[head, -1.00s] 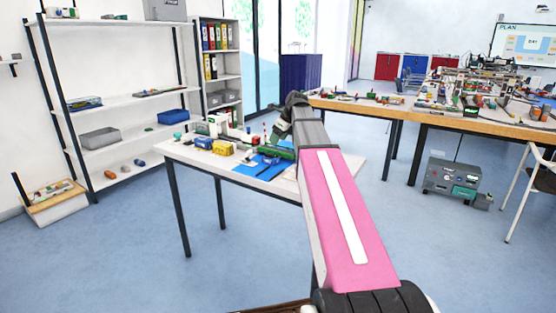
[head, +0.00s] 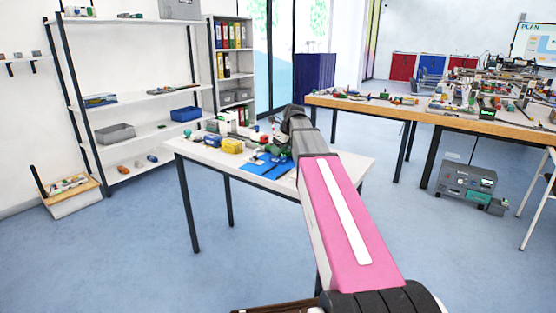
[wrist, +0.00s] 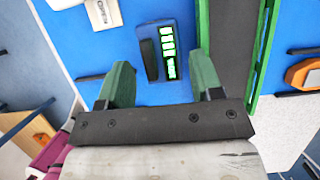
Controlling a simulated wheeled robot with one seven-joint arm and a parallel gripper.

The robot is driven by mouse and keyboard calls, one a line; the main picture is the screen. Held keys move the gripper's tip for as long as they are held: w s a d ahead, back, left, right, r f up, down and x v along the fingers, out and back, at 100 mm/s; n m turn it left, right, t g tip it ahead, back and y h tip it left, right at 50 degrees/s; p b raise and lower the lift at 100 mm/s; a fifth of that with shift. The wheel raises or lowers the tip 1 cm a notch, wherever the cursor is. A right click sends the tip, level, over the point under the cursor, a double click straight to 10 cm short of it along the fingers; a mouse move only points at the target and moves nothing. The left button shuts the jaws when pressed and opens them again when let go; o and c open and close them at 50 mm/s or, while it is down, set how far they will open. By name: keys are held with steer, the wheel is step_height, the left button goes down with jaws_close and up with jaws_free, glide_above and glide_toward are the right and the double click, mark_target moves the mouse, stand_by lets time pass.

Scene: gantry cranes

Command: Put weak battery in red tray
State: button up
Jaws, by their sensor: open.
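My gripper (wrist: 163,72) is open and empty in the wrist view, its two green fingers apart above a blue mat (wrist: 200,22). A dark device with a lit panel of green bars (wrist: 168,52) lies on the mat just beyond the gap between the fingertips; I cannot tell whether it is the weak battery or a tester. In the head view the blue mat (head: 258,170) lies on a white table (head: 200,152), and my arm hides part of it and most of the gripper. I cannot make out the red tray in either view.
A dark strip with green edges (wrist: 233,45) runs beside the right finger. An orange item (wrist: 304,73) lies farther right. A yellow box (head: 231,146) stands on the table's left part. Shelves (head: 140,85) stand at left; a cluttered workbench (head: 470,122) stands at right.

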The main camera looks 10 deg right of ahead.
steer(key=x, duration=0.3)
steer(key=shift+f, duration=0.2)
steer(key=shift+c, duration=0.3)
steer(key=c, duration=0.8)
steer(key=shift+r, duration=0.15)
steer(key=shift+r, duration=0.45)
steer(key=r, duration=0.3)
steer(key=shift+s+a+r, duration=0.15)
steer(key=shift+a+r, duration=0.05)
steer(key=shift+a, duration=0.1)
steer(key=s+a+r, duration=0.1)
steer(key=a+r, duration=0.1)
steer(key=a, duration=0.1)
steer(key=s+a+r, duration=0.1)
steer(key=a+r, duration=0.1)
steer(key=a, duration=0.2)
steer(key=s+a+r, duration=0.1)
steer(key=a+r, duration=0.1)
steer(key=a, duration=0.1)
steer(key=shift+s+a+r, duration=0.1)
steer(key=shift+a+r, duration=0.15)
